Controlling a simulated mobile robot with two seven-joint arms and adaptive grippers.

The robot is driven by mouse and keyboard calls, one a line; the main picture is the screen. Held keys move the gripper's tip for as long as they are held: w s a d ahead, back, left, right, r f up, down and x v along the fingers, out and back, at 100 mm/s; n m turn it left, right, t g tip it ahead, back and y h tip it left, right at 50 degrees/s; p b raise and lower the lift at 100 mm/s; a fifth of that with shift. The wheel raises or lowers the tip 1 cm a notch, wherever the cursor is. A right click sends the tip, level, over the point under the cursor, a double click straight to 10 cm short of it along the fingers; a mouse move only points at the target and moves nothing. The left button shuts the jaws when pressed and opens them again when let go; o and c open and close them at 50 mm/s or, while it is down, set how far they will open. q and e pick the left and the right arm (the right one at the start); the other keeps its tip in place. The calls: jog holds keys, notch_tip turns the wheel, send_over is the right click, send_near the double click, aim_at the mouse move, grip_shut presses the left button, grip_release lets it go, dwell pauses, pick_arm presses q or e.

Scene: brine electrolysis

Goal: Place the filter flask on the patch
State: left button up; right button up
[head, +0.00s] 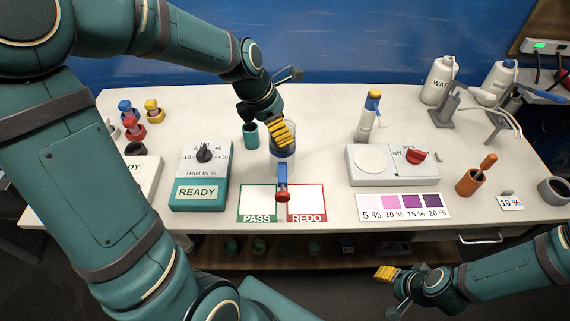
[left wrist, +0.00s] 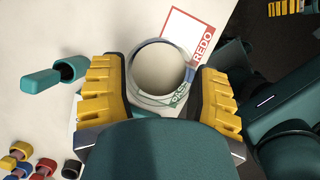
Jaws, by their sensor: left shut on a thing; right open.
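My left gripper (head: 281,132) is shut on a clear, round-mouthed vessel, the filter flask (head: 283,160), which looks upright. In the left wrist view the flask (left wrist: 163,68) sits between the yellow fingers, its open mouth facing the camera. The patch is a white card with a green PASS field (head: 257,203) and a red REDO field (head: 308,203). The flask is at the card's back edge in the head view; I cannot tell whether its base touches anything. A blue piece with a red end (head: 282,188) shows in front of the flask, over the card. My right gripper (head: 388,274) is open and empty, in front of the bench.
A trim dial box (head: 203,175) reading READY stands left of the card. A teal cup (head: 251,135) is close beside the flask. A white device with a red knob (head: 392,163) and a pink-to-purple colour chart (head: 403,207) are to the right.

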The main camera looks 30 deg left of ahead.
aim_at(280, 150)
pick_arm(q)
jog(key=shift+f+b, duration=0.9)
jog(key=shift+f, duration=3)
jog(key=shift+r, duration=0.1)
jog(key=o, duration=1.3)
jog(key=shift+c, duration=0.2)
jog(key=p+v, duration=0.2)
jog(key=v, duration=1)
jog(key=shift+p, duration=0.4)
